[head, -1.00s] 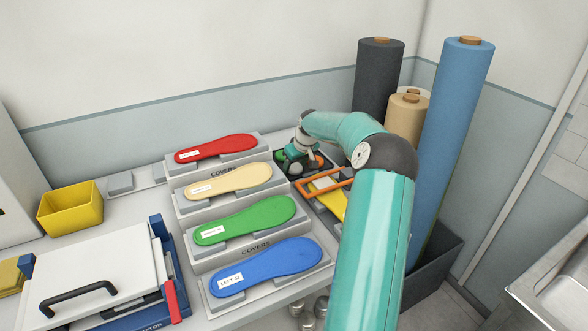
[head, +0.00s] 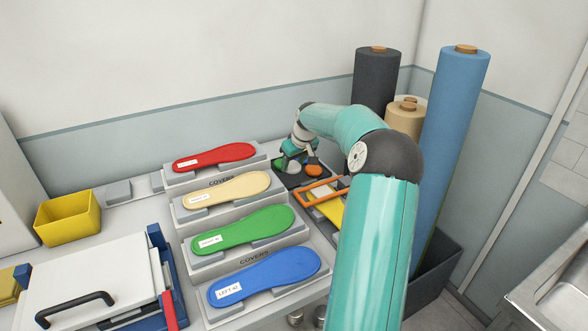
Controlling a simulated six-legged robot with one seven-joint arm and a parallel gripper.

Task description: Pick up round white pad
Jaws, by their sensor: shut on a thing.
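The round white pad (head: 294,167) shows as a pale disc in the head view, just under my gripper (head: 291,158) at the back of the bench. My gripper is shut on it; the fingertips are small and partly hidden by the hand. A black tray (head: 296,184) lies below, with a green round pad (head: 281,165) on the left and an orange one (head: 313,171) on the right. I cannot tell clearly whether the white pad is clear of the tray.
Red (head: 214,157), cream (head: 227,189), green (head: 243,230) and blue (head: 265,275) insoles rest on grey stepped stands to the left. An orange-handled frame (head: 322,190) lies in front of the tray. Tall rolls, including a blue one (head: 452,140), stand at the right.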

